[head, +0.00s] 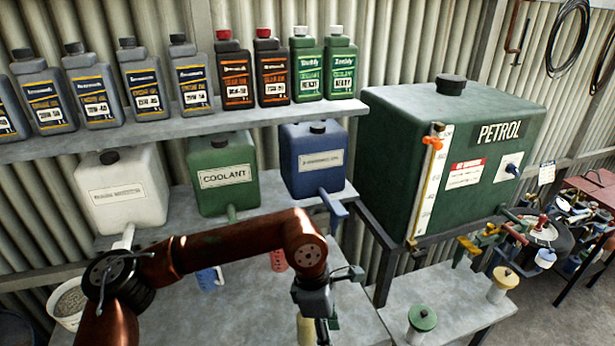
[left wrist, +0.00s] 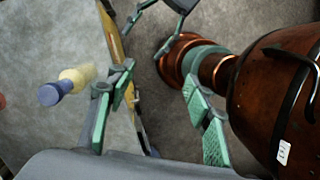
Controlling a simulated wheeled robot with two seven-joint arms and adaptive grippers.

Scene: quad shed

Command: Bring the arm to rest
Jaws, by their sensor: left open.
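My left arm crosses the lower part of the head view from the left. Its gripper (head: 322,332) points down over the bench and is partly cut off by the bottom edge. In the left wrist view the left gripper (left wrist: 158,112) has its green-padded fingers wide apart, with nothing between them. Its tips lie over the bench edge and floor. Another green-and-dark jointed part at the top of that view may be my right gripper, but it is cut off. The right gripper is not in the head view.
The green petrol tank (head: 400,150) and the coolant container (head: 224,178) stand behind the arm.

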